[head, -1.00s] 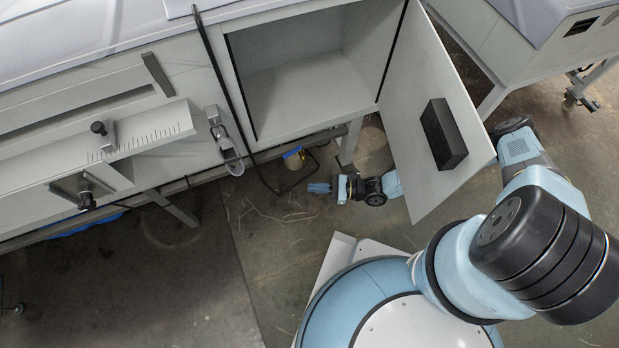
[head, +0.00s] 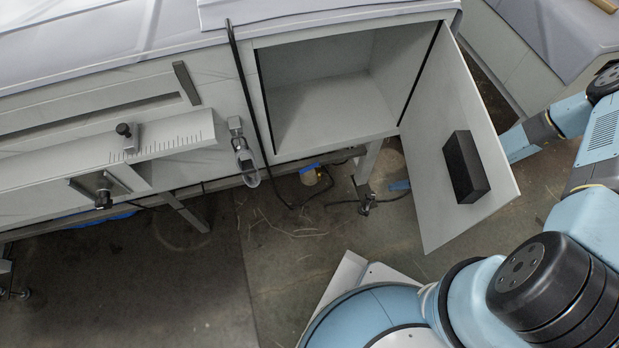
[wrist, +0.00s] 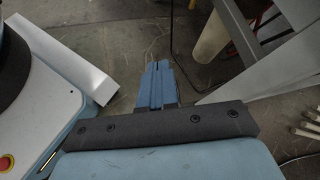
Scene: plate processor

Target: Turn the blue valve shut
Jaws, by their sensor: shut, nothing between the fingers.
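A small blue part on a pale yellowish body, which looks like the blue valve (head: 309,167), sits low under the bench below the open cabinet in the head view. Whether it is open or shut is too small to tell. I cannot make it out in the wrist view. My gripper (head: 400,185) shows only as blue fingertips low at the left edge of the open door, to the right of the valve and apart from it. The door hides the rest. In the wrist view my gripper (wrist: 158,68) has its blue fingers together, with nothing between them.
The open cabinet door (head: 445,110) with a black handle (head: 466,167) stands between the camera and my forearm. A bench leg (head: 366,165) stands between valve and gripper. A black cable (head: 275,185) hangs near the valve. A pale cylinder (wrist: 212,38) stands beyond the fingers.

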